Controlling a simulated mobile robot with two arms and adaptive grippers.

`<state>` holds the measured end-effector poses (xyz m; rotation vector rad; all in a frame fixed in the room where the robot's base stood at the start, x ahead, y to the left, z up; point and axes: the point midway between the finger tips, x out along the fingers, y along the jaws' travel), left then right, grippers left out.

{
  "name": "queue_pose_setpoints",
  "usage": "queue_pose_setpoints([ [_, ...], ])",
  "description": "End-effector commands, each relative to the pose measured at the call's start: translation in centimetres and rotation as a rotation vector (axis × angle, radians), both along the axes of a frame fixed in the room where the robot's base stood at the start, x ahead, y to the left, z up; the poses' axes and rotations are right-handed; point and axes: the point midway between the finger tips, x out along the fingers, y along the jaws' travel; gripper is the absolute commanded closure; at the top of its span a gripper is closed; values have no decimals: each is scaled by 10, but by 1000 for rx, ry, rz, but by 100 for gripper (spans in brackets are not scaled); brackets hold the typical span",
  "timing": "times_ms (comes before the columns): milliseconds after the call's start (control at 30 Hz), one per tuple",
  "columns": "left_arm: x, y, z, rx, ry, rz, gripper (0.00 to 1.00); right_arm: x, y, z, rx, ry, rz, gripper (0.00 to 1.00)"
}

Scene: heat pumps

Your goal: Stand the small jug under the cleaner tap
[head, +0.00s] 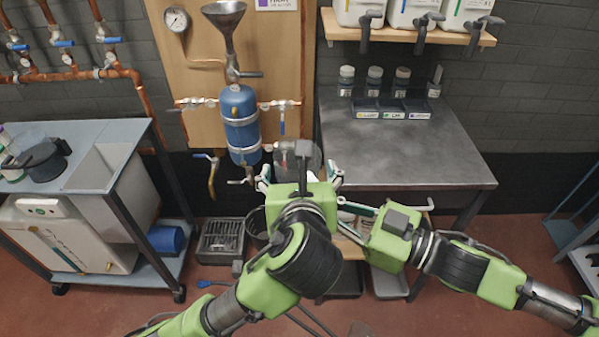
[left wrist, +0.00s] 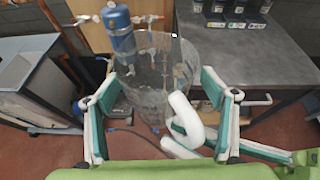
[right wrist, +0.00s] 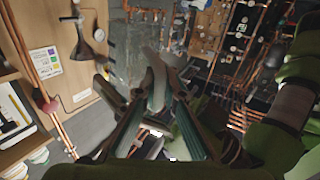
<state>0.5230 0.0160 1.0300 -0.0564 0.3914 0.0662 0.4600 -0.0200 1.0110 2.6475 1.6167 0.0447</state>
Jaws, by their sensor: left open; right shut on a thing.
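A clear jug (head: 312,160) with a white handle is held up in front of the wall board. It fills the middle of the left wrist view (left wrist: 150,85), with its curved handle (left wrist: 187,122) toward me. My left gripper (head: 300,176) is open, its fingers on either side of the jug; I cannot tell whether they touch it. My right gripper (head: 346,226) is shut on the handle, also seen in the right wrist view (right wrist: 158,88). Three grey taps, left (head: 365,30), middle (head: 421,32) and right (head: 475,32), hang from white canisters. I cannot read which is cleaner.
The canisters stand on a wooden shelf (head: 400,36) above a grey metal bench (head: 400,155). Several small bottles sit in a rack (head: 392,108) at its back; its front is clear. A blue cylinder (head: 240,125) with valves and a funnel is on the board left.

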Motion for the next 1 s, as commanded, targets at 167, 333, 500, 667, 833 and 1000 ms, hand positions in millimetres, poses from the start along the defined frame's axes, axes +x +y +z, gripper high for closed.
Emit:
queue_pose_setpoints([
  [167, 0, 0, 0, 0, 0, 0, 51, 0, 0, 1, 0, -1, 0, 100],
  [333, 0, 0, 1, 0, -1, 0, 67, 0, 0, 1, 0, -1, 0, 84],
  [500, 0, 0, 1, 0, -1, 0, 67, 0, 0, 0, 1, 0, 0, 72],
  [667, 0, 0, 1, 0, 0, -1, 67, 0, 0, 0, 0, 0, 0, 72],
  [833, -1, 0, 1, 0, -1, -1, 67, -3, -7, -1, 0, 1, -2, 72],
  [1000, 0, 0, 1, 0, -1, -1, 67, -16, -32, -3, -5, 5, -2, 72],
])
